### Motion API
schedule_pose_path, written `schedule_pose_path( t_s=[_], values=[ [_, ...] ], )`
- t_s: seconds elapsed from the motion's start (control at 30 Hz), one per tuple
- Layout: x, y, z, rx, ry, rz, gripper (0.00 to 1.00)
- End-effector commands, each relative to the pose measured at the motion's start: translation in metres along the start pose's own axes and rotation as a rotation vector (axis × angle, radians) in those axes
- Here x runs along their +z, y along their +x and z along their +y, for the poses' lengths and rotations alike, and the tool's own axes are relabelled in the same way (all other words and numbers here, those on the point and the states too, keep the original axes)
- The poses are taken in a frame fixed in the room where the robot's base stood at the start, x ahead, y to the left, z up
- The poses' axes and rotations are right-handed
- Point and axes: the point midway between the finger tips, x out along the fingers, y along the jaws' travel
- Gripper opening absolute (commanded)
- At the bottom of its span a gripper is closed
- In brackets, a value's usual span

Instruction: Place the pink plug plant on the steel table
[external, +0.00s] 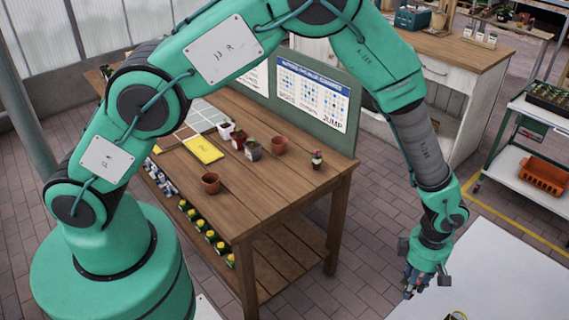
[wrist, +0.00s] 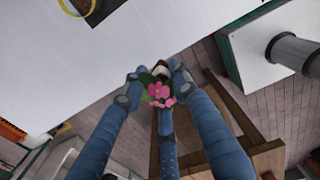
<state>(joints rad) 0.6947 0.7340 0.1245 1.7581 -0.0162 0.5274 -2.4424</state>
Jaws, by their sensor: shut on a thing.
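The pink plug plant (wrist: 158,88), with pink flowers and green leaves, is held between the blue fingers of my gripper (wrist: 155,85) in the wrist view. Its lower part is mostly hidden by the fingers. In the external view my gripper (external: 412,283) hangs at the lower right, pointing down, and the plant cannot be made out there. A pale flat surface (external: 510,268), which looks like the steel table, lies right of my gripper. It also fills the upper part of the wrist view (wrist: 150,42). The plant appears close to its edge; its height above it cannot be told.
A wooden table (external: 290,205) with several pots stands left of my gripper. A dark tray with a yellow ring (wrist: 88,8) lies on the pale surface at the top of the wrist view. A shelf cart (external: 545,150) with an orange crate (external: 543,175) stands at the right.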

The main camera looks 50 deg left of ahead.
Motion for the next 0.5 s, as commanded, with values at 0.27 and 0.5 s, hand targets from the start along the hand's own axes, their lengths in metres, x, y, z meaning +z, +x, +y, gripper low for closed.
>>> schedule_pose_path(
  t_s=[0.27, 0.5],
  values=[
    [0.0005, 0.0002, -0.0002, 0.0, 0.001, 0.0, 0.13],
    [0.0052, 0.0012, 0.0041, 0.0, 0.0, 0.0, 0.13]
  ],
)
